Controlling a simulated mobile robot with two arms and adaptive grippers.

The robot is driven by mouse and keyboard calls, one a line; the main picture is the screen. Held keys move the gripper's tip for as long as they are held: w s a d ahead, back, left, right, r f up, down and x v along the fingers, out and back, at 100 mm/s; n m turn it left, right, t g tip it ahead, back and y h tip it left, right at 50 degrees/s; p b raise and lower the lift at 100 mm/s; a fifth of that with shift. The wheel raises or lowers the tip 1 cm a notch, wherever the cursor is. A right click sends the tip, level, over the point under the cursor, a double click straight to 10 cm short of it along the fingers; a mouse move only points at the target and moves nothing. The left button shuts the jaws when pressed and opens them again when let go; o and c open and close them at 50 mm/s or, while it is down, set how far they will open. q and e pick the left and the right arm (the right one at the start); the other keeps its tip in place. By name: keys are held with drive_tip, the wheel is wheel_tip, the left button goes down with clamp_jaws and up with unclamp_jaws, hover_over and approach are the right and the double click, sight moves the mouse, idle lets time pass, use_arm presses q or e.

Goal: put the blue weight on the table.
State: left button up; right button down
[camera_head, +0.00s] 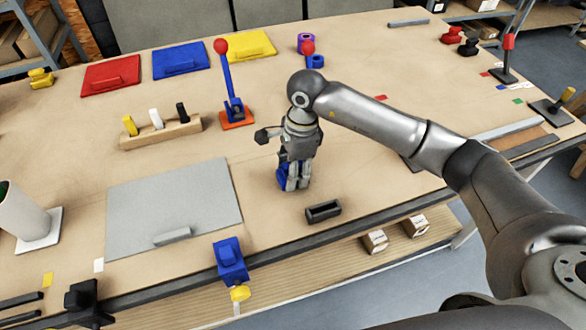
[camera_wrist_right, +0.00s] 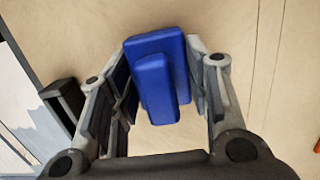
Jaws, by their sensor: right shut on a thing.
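The blue weight (camera_wrist_right: 158,75) is a blue block with a raised bar on it. It is between the fingers of my right gripper (camera_wrist_right: 160,95), which is shut on it. In the head view the right gripper (camera_head: 294,178) points down over the front middle of the wooden table (camera_head: 350,130), with part of the blue weight (camera_head: 281,172) showing at its fingers. The rest of the weight is hidden by the fingers. It is low over the tabletop; I cannot tell whether it touches. My left gripper is not in view.
A grey panel (camera_head: 175,205) lies left of the gripper. A small black holder (camera_head: 323,211) is close at its front right. A blue clamp (camera_head: 230,262) sits on the front edge. Behind stand a red-knobbed blue lever (camera_head: 229,85) and a wooden rack (camera_head: 160,135).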

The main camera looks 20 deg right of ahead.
drive_tip(key=c, duration=0.8)
unclamp_jaws()
drive_tip(key=shift+o, duration=0.2)
drive_tip(key=shift+r, duration=0.4)
drive_tip(key=r+b, duration=0.1)
drive_tip(key=r, duration=0.2)
drive_tip(key=d+r+b, duration=0.1)
drive_tip(key=r, duration=0.3)
drive_tip(key=r+b, duration=0.1)
drive_tip(key=r, duration=0.2)
drive_tip(key=shift+d+r, duration=0.15)
drive_tip(key=shift+r, duration=0.55)
